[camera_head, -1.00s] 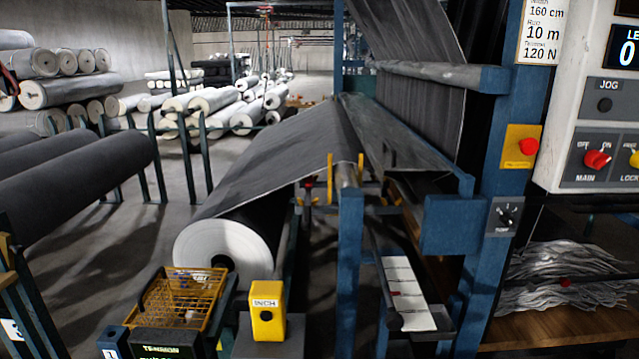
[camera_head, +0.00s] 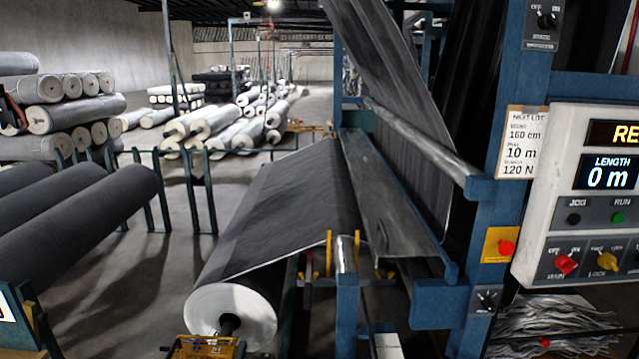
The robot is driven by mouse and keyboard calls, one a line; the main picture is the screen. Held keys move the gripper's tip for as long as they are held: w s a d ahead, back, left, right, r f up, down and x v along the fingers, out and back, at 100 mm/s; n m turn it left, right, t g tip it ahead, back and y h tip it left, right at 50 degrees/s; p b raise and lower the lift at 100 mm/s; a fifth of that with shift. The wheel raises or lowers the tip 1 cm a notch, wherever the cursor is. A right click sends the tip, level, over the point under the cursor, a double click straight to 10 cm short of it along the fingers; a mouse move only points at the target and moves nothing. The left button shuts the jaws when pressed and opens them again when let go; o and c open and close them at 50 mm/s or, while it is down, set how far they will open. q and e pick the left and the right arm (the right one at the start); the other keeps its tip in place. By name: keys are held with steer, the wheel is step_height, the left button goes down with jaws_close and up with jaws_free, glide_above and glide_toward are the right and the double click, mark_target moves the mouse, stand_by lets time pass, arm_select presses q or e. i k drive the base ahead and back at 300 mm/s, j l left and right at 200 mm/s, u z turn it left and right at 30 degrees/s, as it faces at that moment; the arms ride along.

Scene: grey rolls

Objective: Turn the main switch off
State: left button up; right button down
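The main switch (camera_head: 566,263) is a red rotary knob at the lower left of the white control panel (camera_head: 545,180), at the right of the head view. OFF and ON are printed above it and MAIN below it. The knob seems tilted toward the ON side, but it is small. Neither of my grippers shows in the head view, and nothing touches the switch.
A yellow LOCK knob (camera_head: 607,261) sits right of the main switch, with the black JOG button (camera_head: 573,218) and green RUN button (camera_head: 617,217) above. A red button on a yellow plate (camera_head: 506,247) is on the blue post beside the panel.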

mark_target(564, 262)
steer(key=z, duration=1.45)
